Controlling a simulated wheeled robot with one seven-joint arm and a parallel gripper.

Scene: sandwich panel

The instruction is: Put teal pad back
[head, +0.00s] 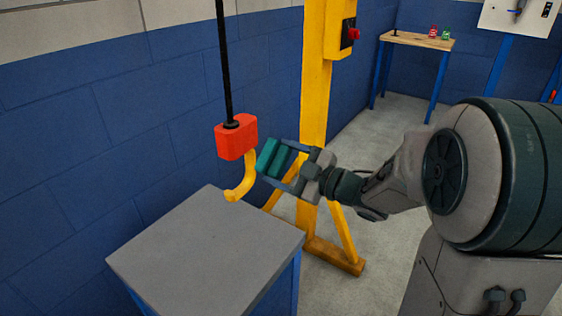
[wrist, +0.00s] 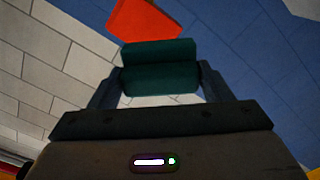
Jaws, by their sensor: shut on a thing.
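The teal pad (head: 273,158) is a dark teal, ridged block held between the fingers of my gripper (head: 277,162). In the wrist view the pad (wrist: 160,66) spans the gap between both fingertips. My gripper is shut on it, in the air to the right of a red hook block (head: 236,138). The red block shows behind the pad in the wrist view (wrist: 146,18). Whether the pad touches the block or the hook, I cannot tell.
A yellow hook (head: 243,180) hangs under the red block on a black rod (head: 225,60). A grey-topped table (head: 205,250) stands below, its top bare. A yellow post (head: 314,90) rises behind my gripper. A wooden bench (head: 418,40) with small items is at the back.

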